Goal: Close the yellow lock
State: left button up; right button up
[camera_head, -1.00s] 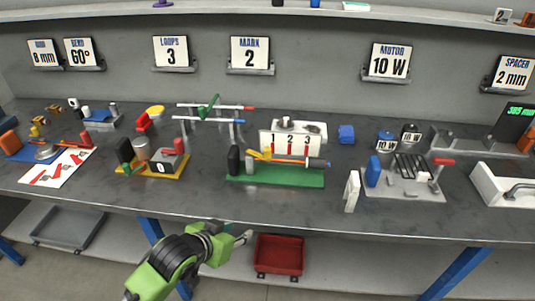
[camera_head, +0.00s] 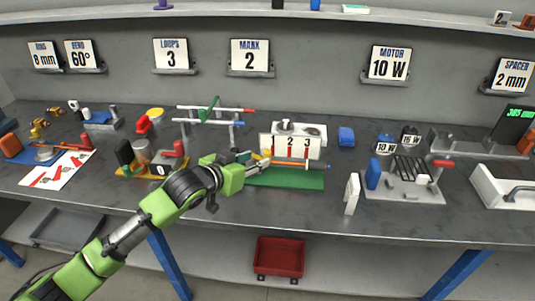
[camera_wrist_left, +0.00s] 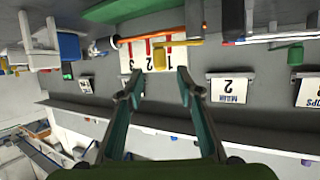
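The yellow lock (camera_wrist_left: 160,58) shows in the left wrist view as a small yellow block at the orange rod (camera_wrist_left: 152,37), in front of the white plate marked 1, 2, 3 (camera_wrist_left: 133,58). This device stands on a green base (camera_head: 292,180) in the head view, where my left gripper partly hides the lock. My left gripper (camera_head: 257,162) is close to the lock. In the left wrist view its two fingers (camera_wrist_left: 158,90) are apart, with the lock beyond the gap between their tips and nothing held. My right gripper is not in view.
A yellow-based device (camera_head: 160,171) with a red handle stands left of my left gripper. A stand with horizontal rods (camera_head: 195,121) is behind it. A white block (camera_head: 351,194) and a grey fixture (camera_head: 405,190) are to the right. The bench front is clear.

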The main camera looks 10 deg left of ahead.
aim_at(265, 155)
pick_arm(q)
jog(key=x, duration=0.8)
jog(key=shift+f, duration=0.15)
grip_shut()
